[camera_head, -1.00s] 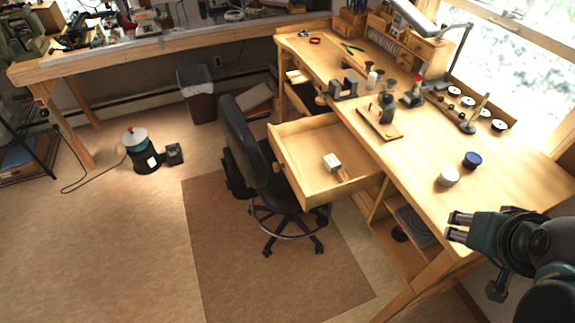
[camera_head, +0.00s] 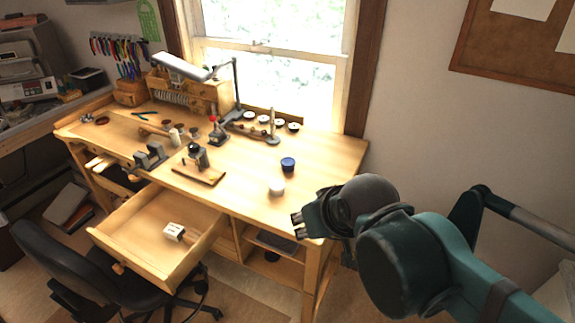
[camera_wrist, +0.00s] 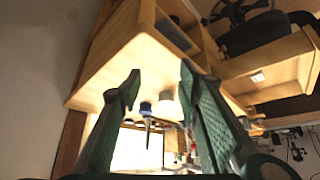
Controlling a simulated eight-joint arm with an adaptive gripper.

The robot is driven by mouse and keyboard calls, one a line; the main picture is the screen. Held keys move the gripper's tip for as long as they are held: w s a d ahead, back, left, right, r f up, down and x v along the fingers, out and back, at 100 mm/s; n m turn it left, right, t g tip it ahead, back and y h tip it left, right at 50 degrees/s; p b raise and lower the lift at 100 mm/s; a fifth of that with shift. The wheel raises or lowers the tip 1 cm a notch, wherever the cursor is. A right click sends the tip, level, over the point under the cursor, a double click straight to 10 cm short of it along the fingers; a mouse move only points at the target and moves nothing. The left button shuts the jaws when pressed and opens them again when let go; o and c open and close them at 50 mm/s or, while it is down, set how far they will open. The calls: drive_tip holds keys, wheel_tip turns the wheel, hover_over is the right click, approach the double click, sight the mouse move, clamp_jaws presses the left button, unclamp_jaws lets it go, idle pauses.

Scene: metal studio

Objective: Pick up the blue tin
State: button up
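The blue tin (camera_head: 288,164) stands upright on the wooden workbench (camera_head: 318,158), towards its right end. It also shows small in the wrist view (camera_wrist: 146,107), between my fingers in the picture but beyond them. My gripper (camera_head: 297,225) is at the bench's front right corner, nearer the camera than the tin and apart from it. In the wrist view the two green-padded fingers (camera_wrist: 160,82) are spread, with nothing held between them.
A small clamp stand on a wooden board (camera_head: 199,174) is to the left. An open drawer (camera_head: 150,235) juts out below. The bench's right end is clear.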

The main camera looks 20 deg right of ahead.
idle(0.3)
drive_tip(key=o, duration=0.5)
drive_tip(key=shift+w+r, duration=0.1)
drive_tip(key=shift+r, duration=0.05)
